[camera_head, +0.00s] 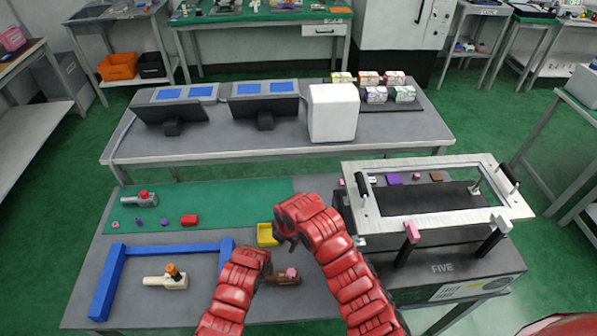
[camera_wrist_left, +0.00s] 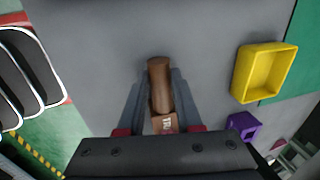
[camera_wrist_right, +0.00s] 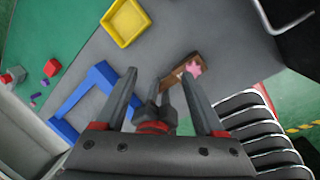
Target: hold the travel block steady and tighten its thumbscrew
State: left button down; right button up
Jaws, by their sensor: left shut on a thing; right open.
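The brown travel block (camera_head: 284,280) lies on the near table; part of its lettering shows in the left wrist view (camera_wrist_left: 164,124). Its pink thumbscrew (camera_head: 292,272) stands on top and looks star-shaped in the right wrist view (camera_wrist_right: 193,67). My left gripper (camera_wrist_left: 159,88) is shut on the block's brown rounded end, with the fingers on both sides. The thumbscrew is hidden in the left wrist view. My right gripper (camera_head: 284,243) is open and empty, above and behind the block.
A yellow tray (camera_head: 267,235) sits behind the block. A blue frame (camera_head: 108,283) surrounds a cream fixture with an orange knob (camera_head: 166,279) at left. A grey fixture (camera_head: 141,199) lies on the green mat. A large metal-framed machine (camera_head: 440,262) stands close at right.

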jog(key=w+r+m+t+y, duration=0.3)
jog(key=w+r+m+t, duration=0.35)
jog(key=w+t, duration=0.35)
jog(key=d+r+m+t, duration=0.2)
jog(key=r+m+t, duration=0.1)
jog(key=r, duration=0.3)
jog(key=d+r+m+t+y, duration=0.1)
jog(key=d+r+m+t, duration=0.2)
jog(key=r+m, duration=0.1)
jog(key=shift+r, duration=0.85)
